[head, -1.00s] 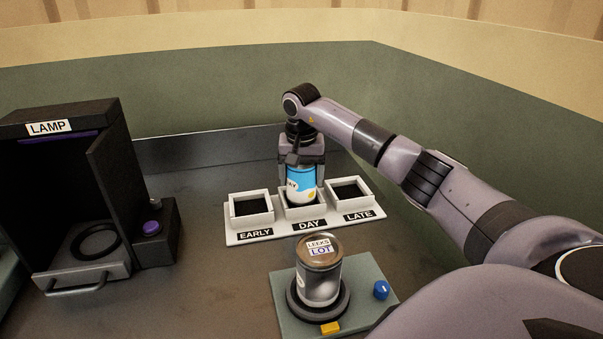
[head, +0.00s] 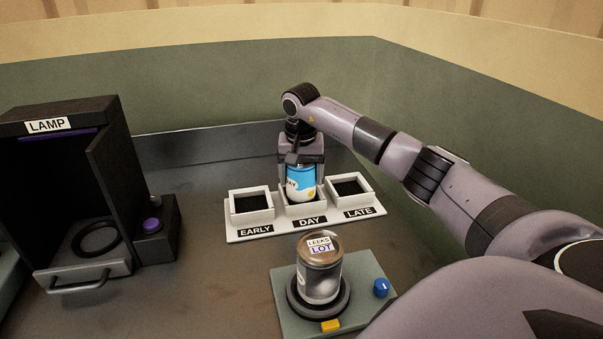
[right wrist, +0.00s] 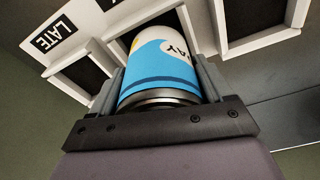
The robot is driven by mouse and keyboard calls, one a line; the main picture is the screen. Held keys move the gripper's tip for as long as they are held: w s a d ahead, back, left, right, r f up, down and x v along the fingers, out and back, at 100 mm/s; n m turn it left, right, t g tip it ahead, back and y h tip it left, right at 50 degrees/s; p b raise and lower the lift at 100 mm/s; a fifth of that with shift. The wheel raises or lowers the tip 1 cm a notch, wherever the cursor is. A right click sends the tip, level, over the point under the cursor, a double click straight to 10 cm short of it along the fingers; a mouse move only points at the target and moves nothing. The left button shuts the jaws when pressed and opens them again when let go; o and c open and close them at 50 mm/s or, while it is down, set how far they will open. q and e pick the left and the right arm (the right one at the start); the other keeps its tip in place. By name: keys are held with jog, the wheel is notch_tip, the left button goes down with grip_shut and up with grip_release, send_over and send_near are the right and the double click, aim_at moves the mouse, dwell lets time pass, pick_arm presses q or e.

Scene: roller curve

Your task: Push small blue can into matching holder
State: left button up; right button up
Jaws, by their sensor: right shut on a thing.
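The small blue can (head: 303,182), blue and white with a yellow patch, is upright at the middle DAY compartment of the white three-part holder (head: 240,235). Its lower end is hidden by the front wall of that compartment. My right gripper (head: 302,172) is shut on the can from above and behind. In the right wrist view the can (right wrist: 160,75) sits between the two fingers (right wrist: 160,95), with part of its lettering showing. The EARLY and LATE compartments look empty. My left gripper is not in view.
A metal can marked LEEKS LOT (head: 320,270) stands on a round turntable on a green base with a blue knob (head: 381,287). A black LAMP booth (head: 55,170) with a purple button (head: 152,226) stands at left. Bare table lies between.

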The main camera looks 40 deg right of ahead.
jog(key=shift+s+p, duration=0.15)
jog(key=shift+p, duration=0.15)
dwell(0.5)
jog(key=shift+f+b, duration=0.3)
jog(key=shift+f, duration=0.4)
dwell(1.2)
jog(key=o, duration=1.1)
jog(key=shift+c, duration=0.2)
jog(key=shift+r+p, duration=0.35)
jog(key=shift+r, duration=4.15)
jog(key=shift+a, duration=0.15)
